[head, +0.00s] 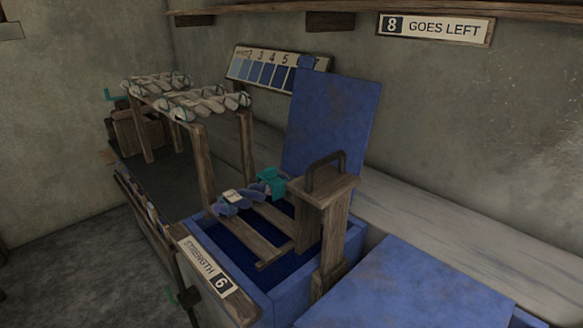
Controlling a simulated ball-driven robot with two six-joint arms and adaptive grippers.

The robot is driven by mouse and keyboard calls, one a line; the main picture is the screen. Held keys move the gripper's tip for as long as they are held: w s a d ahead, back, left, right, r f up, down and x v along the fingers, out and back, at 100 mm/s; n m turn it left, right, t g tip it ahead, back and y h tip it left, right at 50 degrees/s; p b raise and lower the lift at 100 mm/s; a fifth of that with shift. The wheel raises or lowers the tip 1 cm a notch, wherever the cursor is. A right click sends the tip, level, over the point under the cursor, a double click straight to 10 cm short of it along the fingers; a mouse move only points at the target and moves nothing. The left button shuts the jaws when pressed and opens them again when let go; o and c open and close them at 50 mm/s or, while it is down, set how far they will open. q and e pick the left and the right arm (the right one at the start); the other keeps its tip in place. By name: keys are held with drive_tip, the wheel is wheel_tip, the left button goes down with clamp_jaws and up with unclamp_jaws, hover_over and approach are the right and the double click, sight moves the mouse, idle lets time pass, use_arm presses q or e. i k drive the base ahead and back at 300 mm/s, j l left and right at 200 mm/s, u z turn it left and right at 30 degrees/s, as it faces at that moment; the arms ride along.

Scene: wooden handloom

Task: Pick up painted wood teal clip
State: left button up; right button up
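A teal clip (271,182) sits at the end of a twisted blue skein (239,200), above an open blue vat (270,297). The clip is close to the left side of a wooden block with a dark handle (325,187). A smaller teal piece (112,96) shows at the far left end of the rack of pale skeins, and another small teal piece (187,297) is low at the front; I cannot tell what these are. Neither of my grippers is in view.
Pale twisted skeins (185,97) lie on a wooden rack (200,150) at the back left. A blue lid (330,115) stands upright behind the vat. A closed blue lid (405,290) is at the front right. Signs read "STRENGTH 6" (206,267) and "8 GOES LEFT" (436,29).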

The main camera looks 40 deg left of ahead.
sight(268, 176)
drive_tip(key=u, duration=0.9)
